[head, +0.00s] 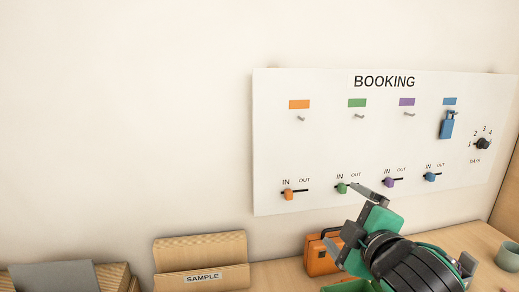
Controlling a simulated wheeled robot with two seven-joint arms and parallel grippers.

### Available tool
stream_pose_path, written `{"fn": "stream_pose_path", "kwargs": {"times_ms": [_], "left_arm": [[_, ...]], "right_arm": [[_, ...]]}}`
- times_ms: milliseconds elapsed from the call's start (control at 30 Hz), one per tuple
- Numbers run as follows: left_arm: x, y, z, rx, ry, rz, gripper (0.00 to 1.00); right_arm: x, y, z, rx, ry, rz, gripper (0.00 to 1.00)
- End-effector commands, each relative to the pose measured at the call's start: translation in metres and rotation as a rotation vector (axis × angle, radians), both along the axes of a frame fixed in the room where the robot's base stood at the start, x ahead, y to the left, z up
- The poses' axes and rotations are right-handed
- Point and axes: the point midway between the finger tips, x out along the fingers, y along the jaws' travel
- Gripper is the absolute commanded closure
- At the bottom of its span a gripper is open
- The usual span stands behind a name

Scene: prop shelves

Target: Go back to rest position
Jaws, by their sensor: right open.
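My right gripper (343,214) reaches up from the lower right, in front of the lower part of the white booking board (275,140). Its jaws are apart and I see nothing between them. The upper finger shows close to the green slider (342,188) in the picture; I cannot tell whether they touch. My left gripper is not in view.
A blue tag (447,125) hangs under the blue label; the other pegs are bare. A black dial (482,144) is at the right. Below are an orange case (318,258), partly hidden, a wooden SAMPLE holder (200,250) and a grey-green cup (508,256).

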Motion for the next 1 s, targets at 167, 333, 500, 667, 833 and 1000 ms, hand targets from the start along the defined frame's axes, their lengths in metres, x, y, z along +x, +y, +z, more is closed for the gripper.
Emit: {"fn": "stream_pose_path", "kwargs": {"times_ms": [167,333,500,667,833,1000], "left_arm": [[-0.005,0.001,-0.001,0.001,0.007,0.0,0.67],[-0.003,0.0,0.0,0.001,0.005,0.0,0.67],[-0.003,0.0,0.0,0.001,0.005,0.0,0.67],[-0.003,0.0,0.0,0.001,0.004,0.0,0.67],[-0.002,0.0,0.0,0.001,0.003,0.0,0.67],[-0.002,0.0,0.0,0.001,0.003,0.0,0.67]], "right_arm": [[-0.005,-0.006,-0.066,0.122,0.16,-0.044,0.0],[-0.02,-0.013,-0.133,0.248,0.323,-0.111,0.0],[-0.045,-0.022,-0.198,0.362,0.481,-0.201,0.0],[-0.078,-0.031,-0.257,0.461,0.629,-0.305,0.0],[-0.123,-0.042,-0.315,0.55,0.778,-0.436,0.0],[-0.173,-0.052,-0.361,0.618,0.906,-0.57,0.0]]}}
